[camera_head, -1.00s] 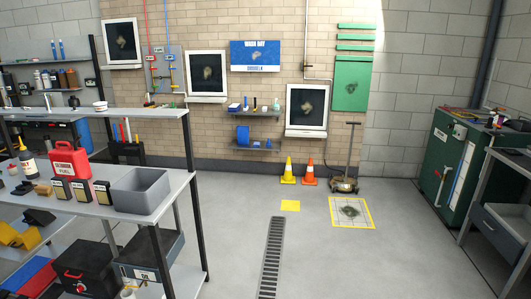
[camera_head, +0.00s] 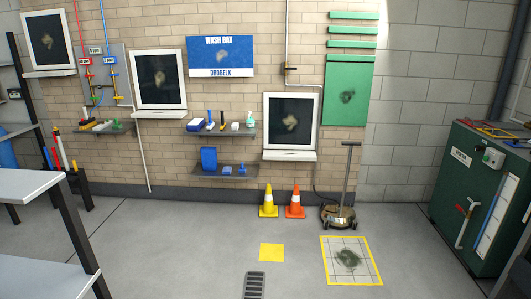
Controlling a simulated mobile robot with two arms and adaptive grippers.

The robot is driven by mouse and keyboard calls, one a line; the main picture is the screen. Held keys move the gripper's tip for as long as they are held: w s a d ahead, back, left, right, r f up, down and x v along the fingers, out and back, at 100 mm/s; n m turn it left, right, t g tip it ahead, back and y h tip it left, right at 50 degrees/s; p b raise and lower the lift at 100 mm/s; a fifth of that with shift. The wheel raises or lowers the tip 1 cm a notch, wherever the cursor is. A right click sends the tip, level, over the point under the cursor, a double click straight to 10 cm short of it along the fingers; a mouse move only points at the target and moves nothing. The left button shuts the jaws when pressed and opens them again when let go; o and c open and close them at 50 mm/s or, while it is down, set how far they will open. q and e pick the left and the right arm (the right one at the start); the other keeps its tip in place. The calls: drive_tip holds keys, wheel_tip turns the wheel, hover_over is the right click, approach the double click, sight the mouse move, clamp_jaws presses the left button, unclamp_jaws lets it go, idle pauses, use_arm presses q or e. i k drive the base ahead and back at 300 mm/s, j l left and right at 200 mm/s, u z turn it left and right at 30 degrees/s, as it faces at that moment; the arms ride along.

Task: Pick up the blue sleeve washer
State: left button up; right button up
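Neither of my grippers is in view. I cannot single out the blue sleeve washer for sure; the blue things on the wall are small. The lower wall shelf (camera_head: 225,176) holds a tall blue container (camera_head: 209,158) and two small blue items, one of them a low blue piece (camera_head: 227,170) and the other a blue upright piece (camera_head: 242,168). The upper wall shelf (camera_head: 220,132) holds a blue-and-white box (camera_head: 197,124), small upright items, a white block and a pale bottle (camera_head: 250,118).
A yellow cone (camera_head: 268,203), an orange cone (camera_head: 295,204) and a wheeled floor machine (camera_head: 339,215) stand below the wall. A workbench (camera_head: 35,187) is at the left, a green cabinet (camera_head: 480,200) at the right. The grey floor between is mostly clear around a drain grate (camera_head: 255,285).

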sight(211, 124)
drive_tip(key=i+u, duration=0.1)
drive_tip(key=i, duration=0.65)
drive_tip(key=i+u, duration=0.15)
drive_tip(key=i, duration=0.6)
drive_tip(key=i+l+u, duration=0.1)
drive_tip(key=i, duration=0.65)
drive_tip(key=i+l+u, duration=0.1)
drive_tip(key=i+u, duration=0.3)
drive_tip(key=i, duration=1.4)
